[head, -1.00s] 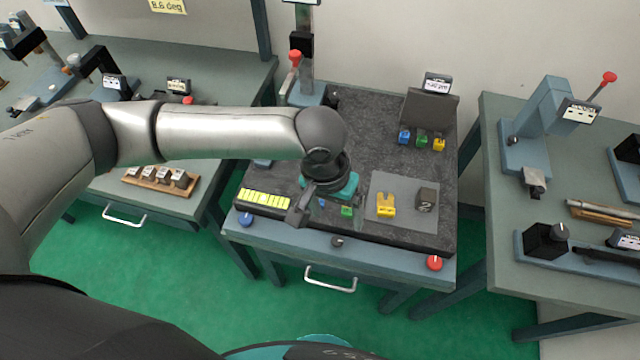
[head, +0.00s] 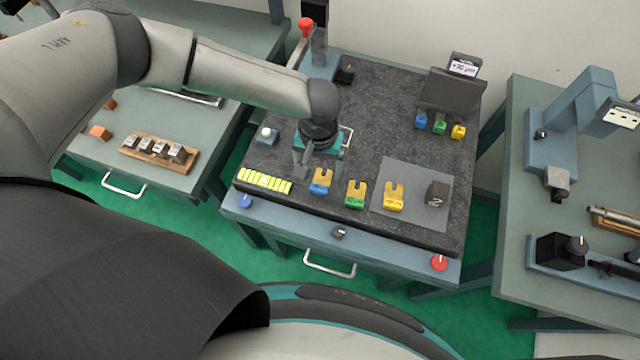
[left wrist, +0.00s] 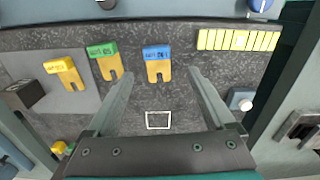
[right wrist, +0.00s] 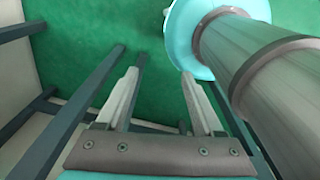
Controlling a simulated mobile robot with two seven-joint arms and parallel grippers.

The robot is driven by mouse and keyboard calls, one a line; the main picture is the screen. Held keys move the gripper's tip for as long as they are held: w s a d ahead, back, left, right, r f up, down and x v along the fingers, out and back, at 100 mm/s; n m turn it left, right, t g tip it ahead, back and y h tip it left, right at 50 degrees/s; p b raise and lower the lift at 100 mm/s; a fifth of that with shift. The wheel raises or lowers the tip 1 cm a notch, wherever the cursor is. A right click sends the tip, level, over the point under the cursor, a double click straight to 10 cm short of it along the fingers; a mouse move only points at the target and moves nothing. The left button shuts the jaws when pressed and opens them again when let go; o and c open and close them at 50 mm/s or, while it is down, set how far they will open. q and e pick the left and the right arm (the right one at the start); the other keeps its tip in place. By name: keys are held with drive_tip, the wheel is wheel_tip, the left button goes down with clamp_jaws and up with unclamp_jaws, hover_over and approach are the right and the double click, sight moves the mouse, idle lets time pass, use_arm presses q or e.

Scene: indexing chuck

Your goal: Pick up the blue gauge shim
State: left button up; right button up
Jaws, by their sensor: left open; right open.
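The blue gauge shim (head: 321,180) lies flat on the dark stone plate, a yellow forked piece with a blue labelled end. It also shows in the left wrist view (left wrist: 157,64), ahead of and between the fingertips. My left gripper (head: 305,168) is open over the plate, just left of and behind the shim, with nothing between its fingers. In the left wrist view its fingers (left wrist: 160,74) point toward the shim; whether they are above its level I cannot tell. My right gripper (right wrist: 160,73) is open and empty over the green floor, away from the table.
A green-ended shim (head: 356,194) and a yellow shim (head: 393,197) lie right of the blue one. A dark numbered cube (head: 437,194) shares the grey mat (head: 414,222). A yellow segmented strip (head: 264,181) lies left. Small coloured blocks (head: 439,126) stand at the back right.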

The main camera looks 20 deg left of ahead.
sight(320, 184)
use_arm(q)
drive_tip(key=shift+s+d+f, duration=0.1)
drive_tip(key=shift+s+f, duration=0.05)
drive_tip(key=shift+f, duration=1.25)
drive_tip(key=shift+s+d+f, duration=0.1)
drive_tip(key=shift+f, duration=1.3)
drive_tip(key=shift+c, duration=0.3)
clamp_jaws()
